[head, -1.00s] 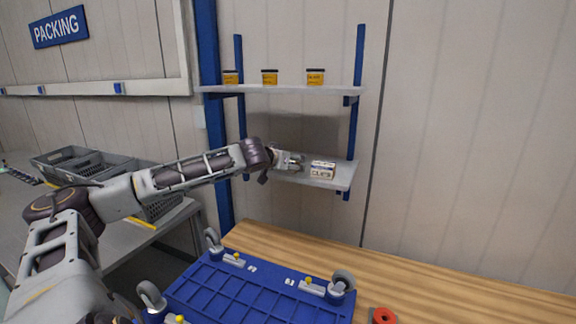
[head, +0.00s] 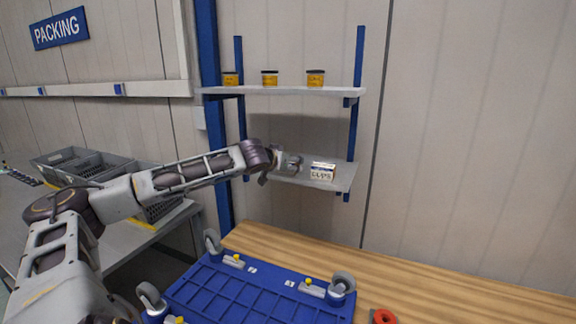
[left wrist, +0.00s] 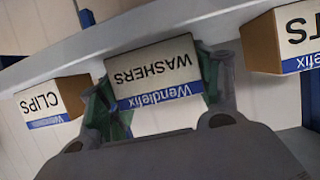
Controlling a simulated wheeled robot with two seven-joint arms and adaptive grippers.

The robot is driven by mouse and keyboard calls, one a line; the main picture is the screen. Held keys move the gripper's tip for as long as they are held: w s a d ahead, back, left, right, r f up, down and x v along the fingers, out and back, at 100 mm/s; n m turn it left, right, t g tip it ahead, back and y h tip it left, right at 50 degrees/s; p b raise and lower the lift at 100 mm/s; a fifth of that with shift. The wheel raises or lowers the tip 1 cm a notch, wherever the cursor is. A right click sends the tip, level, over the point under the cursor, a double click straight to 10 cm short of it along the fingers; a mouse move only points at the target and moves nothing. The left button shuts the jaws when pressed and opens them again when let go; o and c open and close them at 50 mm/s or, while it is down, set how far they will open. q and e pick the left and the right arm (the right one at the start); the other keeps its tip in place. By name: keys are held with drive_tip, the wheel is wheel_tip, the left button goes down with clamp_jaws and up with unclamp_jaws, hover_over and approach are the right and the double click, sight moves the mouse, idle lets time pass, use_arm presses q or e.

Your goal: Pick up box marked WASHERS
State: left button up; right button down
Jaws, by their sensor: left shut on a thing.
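I cannot tell whether the box is clear of the shelf. In the head view my left gripper (head: 293,165) is over the lower shelf (head: 342,181), and the WASHERS box cannot be made out there. My right gripper is not in view.
The CLIPS box (head: 322,173) also shows in the head view. Several yellow tubs (head: 270,78) stand above. A blue wheeled dolly (head: 250,290) lies below.

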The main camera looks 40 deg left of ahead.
use_arm(q)
drive_tip(key=shift+r, duration=0.15)
drive_tip(key=shift+r+p, duration=0.35)
drive_tip(key=shift+r, duration=0.7)
wheel_tip(320, 180, up, 4)
drive_tip(key=shift+f+p, duration=0.2)
drive_tip(key=shift+p, duration=0.35)
drive_tip(key=shift+r+p, duration=0.45)
drive_tip(key=shift+r, duration=1.55)
